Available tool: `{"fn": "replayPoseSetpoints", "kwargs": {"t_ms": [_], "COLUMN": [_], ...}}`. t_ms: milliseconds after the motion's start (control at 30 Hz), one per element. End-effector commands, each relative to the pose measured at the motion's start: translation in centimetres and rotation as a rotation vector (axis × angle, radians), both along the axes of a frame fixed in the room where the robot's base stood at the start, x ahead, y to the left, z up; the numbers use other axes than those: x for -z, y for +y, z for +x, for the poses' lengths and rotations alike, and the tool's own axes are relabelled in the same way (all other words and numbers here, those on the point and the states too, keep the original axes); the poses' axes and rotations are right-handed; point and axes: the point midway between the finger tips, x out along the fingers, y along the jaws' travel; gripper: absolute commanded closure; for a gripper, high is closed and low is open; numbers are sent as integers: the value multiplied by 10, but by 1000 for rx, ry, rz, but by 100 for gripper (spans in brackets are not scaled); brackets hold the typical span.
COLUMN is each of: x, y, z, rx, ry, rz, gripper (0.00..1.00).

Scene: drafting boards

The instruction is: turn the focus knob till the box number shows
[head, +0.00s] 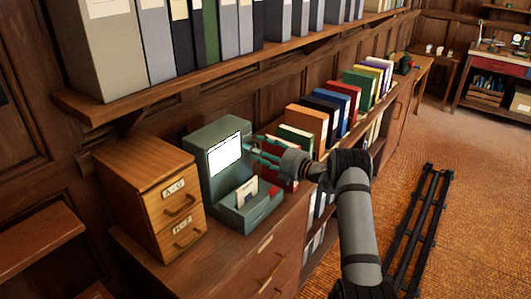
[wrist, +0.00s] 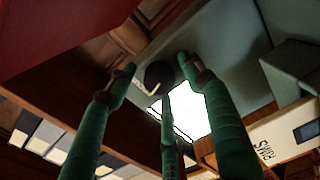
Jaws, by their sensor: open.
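The grey-green reader (head: 205,165) stands on the cabinet top, with a bright white screen (head: 225,151) whose text is too small to read. The screen also shows in the wrist view (wrist: 190,110), partly hidden by my fingers. A dark round knob (wrist: 160,74) with a pale curved mark sits on the reader's side in the wrist view. The knob is hidden in the head view. My gripper (head: 257,153) is at the reader's right side. In the wrist view my gripper (wrist: 158,80) has its green fingers spread around the knob's outline; I cannot tell whether they touch it.
A wooden drawer box (head: 150,190) stands left of the reader. Coloured books (head: 312,122) line the cabinet top just behind my gripper. A shelf of binders (head: 200,65) overhangs above. A black rail (head: 418,220) lies on the open floor to the right.

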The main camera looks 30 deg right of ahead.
Motion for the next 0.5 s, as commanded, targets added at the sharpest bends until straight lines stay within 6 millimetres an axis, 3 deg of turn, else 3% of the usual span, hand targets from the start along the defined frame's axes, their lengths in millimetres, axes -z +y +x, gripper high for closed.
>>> {"fn": "replayPoseSetpoints", "kwargs": {"t_ms": [500], "x": [0], "y": [3], "z": [9], "rx": [1], "ry": [1], "rz": [3], "gripper": [48]}}
